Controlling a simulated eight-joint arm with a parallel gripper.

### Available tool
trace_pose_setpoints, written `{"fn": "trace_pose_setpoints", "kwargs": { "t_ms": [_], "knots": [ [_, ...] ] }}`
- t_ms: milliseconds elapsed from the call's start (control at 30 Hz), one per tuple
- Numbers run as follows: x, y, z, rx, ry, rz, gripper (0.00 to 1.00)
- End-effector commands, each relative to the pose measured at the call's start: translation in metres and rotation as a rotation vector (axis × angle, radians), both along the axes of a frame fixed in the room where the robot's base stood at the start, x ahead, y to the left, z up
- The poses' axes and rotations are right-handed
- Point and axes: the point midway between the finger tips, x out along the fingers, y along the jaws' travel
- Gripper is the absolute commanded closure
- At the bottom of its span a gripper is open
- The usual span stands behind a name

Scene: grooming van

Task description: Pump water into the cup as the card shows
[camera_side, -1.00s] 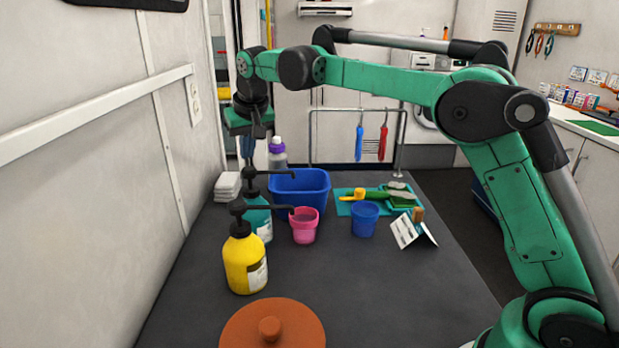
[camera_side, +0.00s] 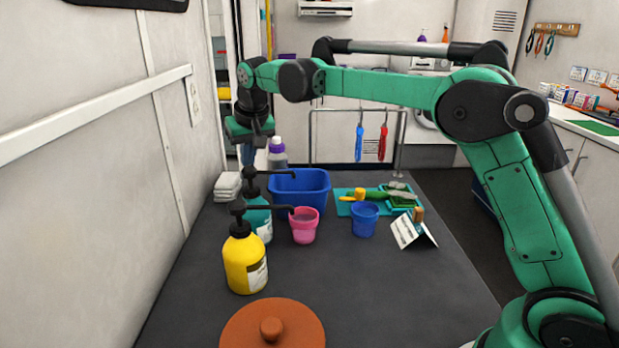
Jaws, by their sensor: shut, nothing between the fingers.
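My gripper (camera_side: 248,157) is shut and empty, pointing down above the teal pump bottle (camera_side: 257,219) and apart from its pump head. The yellow pump bottle (camera_side: 244,263) stands nearer the camera, with its dark spout reaching to the pink cup (camera_side: 304,226). The teal bottle's spout reaches over the blue tub (camera_side: 312,187). A blue cup (camera_side: 364,220) stands upright to the right of the pink one. A white folded card (camera_side: 408,233) stands right of the blue cup; its markings are too small to read. The cups' contents cannot be told.
A purple-capped bottle (camera_side: 277,152) stands behind the teal bottle, with folded white cloths (camera_side: 228,186) at the left. A teal mat (camera_side: 345,208) holds brushes. An orange lid-like disc (camera_side: 294,321) lies in front. The front right of the dark table (camera_side: 400,300) is clear.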

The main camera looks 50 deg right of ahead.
Motion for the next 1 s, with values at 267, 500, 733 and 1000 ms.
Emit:
{"fn": "trace_pose_setpoints", "kwargs": {
  "t_ms": [267, 500, 733, 1000],
  "knots": [
    [0.000, 0.000, -0.010, 0.000, 0.000, 0.000, 1.00],
    [0.000, 0.000, -0.019, 0.000, 0.000, 0.000, 1.00],
    [0.000, 0.000, -0.018, 0.000, 0.000, 0.000, 1.00],
    [0.000, 0.000, -0.003, 0.000, 0.000, 0.000, 1.00]
  ]
}}
